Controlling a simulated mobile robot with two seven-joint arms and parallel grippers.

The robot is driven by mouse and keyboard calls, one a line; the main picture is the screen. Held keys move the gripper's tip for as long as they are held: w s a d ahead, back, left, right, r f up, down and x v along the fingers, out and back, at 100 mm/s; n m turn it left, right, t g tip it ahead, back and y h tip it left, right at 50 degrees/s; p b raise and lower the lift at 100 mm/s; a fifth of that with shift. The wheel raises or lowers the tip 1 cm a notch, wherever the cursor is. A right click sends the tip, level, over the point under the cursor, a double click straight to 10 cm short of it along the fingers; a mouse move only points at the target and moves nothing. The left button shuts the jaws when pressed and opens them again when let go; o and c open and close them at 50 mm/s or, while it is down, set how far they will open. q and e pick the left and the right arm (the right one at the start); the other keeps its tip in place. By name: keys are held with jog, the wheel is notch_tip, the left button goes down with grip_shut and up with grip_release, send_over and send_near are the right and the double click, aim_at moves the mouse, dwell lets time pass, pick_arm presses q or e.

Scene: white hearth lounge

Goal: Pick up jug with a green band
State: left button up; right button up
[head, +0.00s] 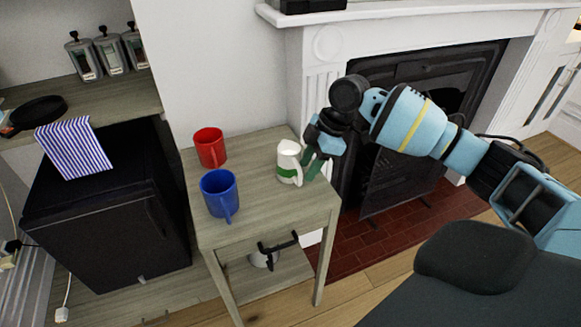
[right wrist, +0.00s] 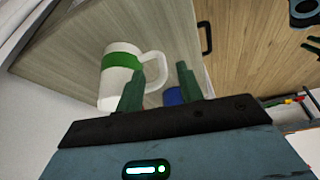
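The white jug with a green band (head: 287,163) stands upright on the small wooden table (head: 255,225), near its right edge. My right gripper (head: 312,162) is beside the jug's right side, at table height. In the right wrist view the jug (right wrist: 118,72) is at upper left with its handle towards my right gripper (right wrist: 163,82). Its two green fingers are apart, near the handle; I cannot tell whether they touch it. What looks like part of my left gripper (right wrist: 311,44) shows small at the right edge of the right wrist view, cut off.
A red mug (head: 210,147) and a blue mug (head: 218,194) stand on the table left of the jug. The fireplace (head: 400,165) is close on the right, a black cabinet (head: 105,215) on the left.

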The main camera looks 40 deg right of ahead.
aim_at(292, 167)
jog(key=x, duration=0.4)
jog(key=shift+s, duration=0.15)
jog(key=shift+c, duration=0.4)
grip_shut()
